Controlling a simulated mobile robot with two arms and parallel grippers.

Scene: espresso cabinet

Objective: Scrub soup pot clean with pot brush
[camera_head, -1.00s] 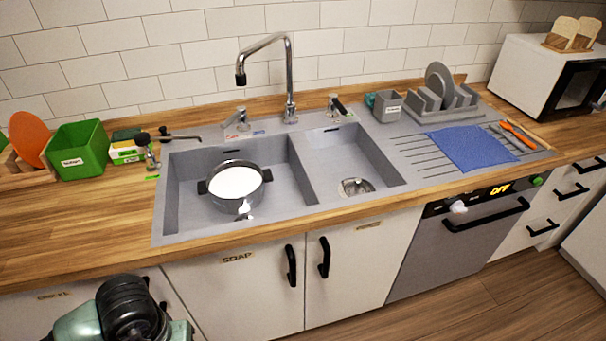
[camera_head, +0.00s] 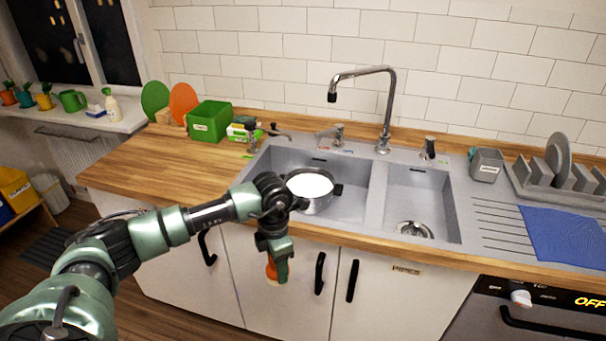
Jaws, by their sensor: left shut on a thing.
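The soup pot (camera_head: 318,203) stands upright in the left sink basin (camera_head: 352,206). It is silver with dark side handles and a plain white top or inside. My left arm reaches in from the left, partly in front of the pot's left side. My left gripper (camera_head: 275,264) hangs low, pointing down in front of the cabinet doors. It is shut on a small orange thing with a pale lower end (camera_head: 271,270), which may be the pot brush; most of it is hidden. It is apart from the pot. My right gripper is out of view.
The tall faucet (camera_head: 386,110) rises behind the sink. The right basin (camera_head: 420,200) is empty. The wooden counter (camera_head: 150,165) is clear at left. A blue cloth (camera_head: 565,238) lies on the drainboard.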

